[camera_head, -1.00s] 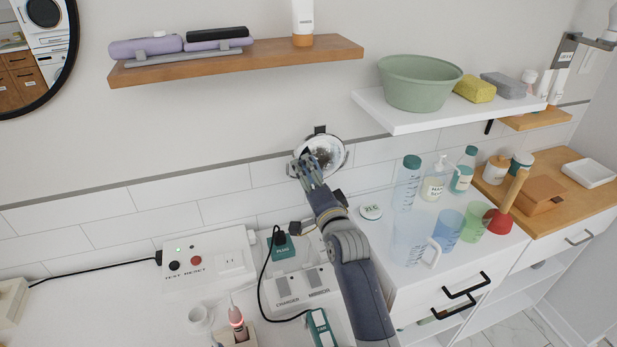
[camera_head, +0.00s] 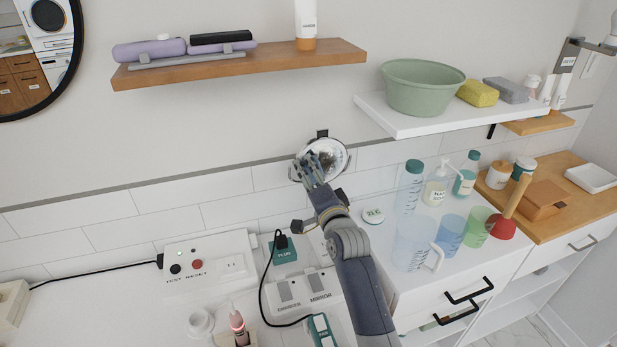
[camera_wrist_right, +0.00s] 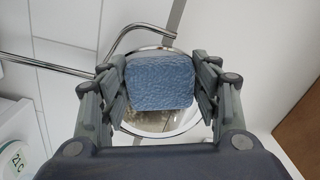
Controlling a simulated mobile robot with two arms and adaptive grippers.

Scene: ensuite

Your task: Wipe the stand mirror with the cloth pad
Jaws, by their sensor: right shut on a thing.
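The round stand mirror (camera_head: 327,155) with a chrome rim stands against the tiled wall in the head view. It also shows in the right wrist view (camera_wrist_right: 186,122), behind the pad, with a chrome bar beside it. My right gripper (camera_head: 312,170) is at the mirror's lower left front in the head view. In the right wrist view my right gripper (camera_wrist_right: 160,82) is shut on the blue cloth pad (camera_wrist_right: 160,80). The pad covers much of the mirror face there; I cannot tell whether it touches the glass. My left gripper is not in view.
A wooden shelf (camera_head: 240,66) is above, and a white shelf with a green basin (camera_head: 422,86) is at right. Bottles and cups, including a clear pitcher (camera_head: 412,242), stand right of my arm. A switch box (camera_head: 306,294) and black cable lie left of it.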

